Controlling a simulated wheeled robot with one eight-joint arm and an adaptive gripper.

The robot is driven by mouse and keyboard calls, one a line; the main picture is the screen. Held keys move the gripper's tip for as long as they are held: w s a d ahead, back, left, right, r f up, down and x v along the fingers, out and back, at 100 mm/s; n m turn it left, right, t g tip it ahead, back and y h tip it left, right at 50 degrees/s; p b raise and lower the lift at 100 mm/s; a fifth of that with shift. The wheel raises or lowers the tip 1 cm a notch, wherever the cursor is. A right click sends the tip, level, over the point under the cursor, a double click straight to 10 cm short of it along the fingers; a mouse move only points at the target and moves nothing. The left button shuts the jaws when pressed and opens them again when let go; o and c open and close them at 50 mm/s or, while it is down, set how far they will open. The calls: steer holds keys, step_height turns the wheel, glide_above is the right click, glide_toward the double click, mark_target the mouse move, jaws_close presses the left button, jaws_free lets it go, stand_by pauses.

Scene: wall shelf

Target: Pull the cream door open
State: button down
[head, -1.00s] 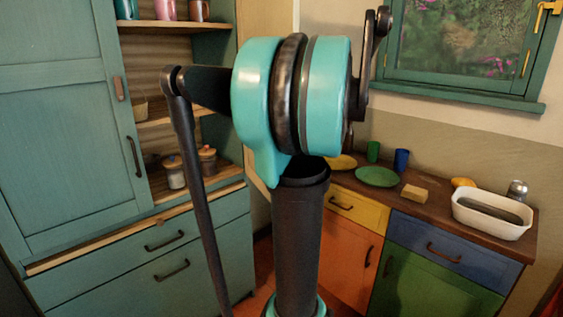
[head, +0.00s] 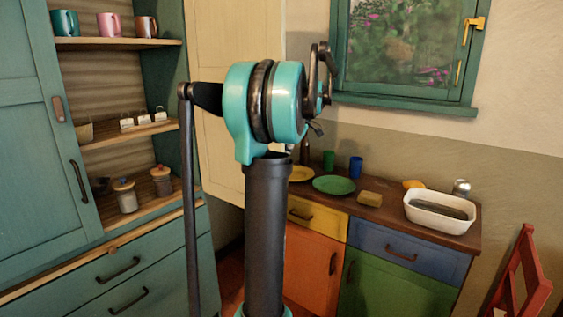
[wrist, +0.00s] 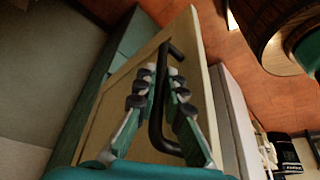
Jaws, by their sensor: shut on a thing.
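The cream door (head: 228,150) stands behind my arm in the head view, beside the teal cupboard; my arm hides part of it. In the wrist view the cream door (wrist: 125,85) fills the middle, and its free edge stands out over the orange floor. Its dark bar handle (wrist: 156,125) runs along the door face. My gripper (wrist: 163,82) is shut on the handle, with one finger on each side of it. In the head view my gripper is hidden behind my arm.
The teal cupboard (head: 35,150) with open shelves is at left. At right is a counter (head: 400,222) with plates, cups and a white basin (head: 440,215). A red chair (head: 522,275) stands at the far right. Orange floor (wrist: 230,50) shows beside the door.

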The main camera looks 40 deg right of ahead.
steer(key=shift+s+d, duration=0.1)
steer(key=shift+s, duration=0.1)
steer(key=c, duration=1.6)
jaws_free()
steer(key=v, duration=1.2)
steer(key=shift+w, duration=0.1)
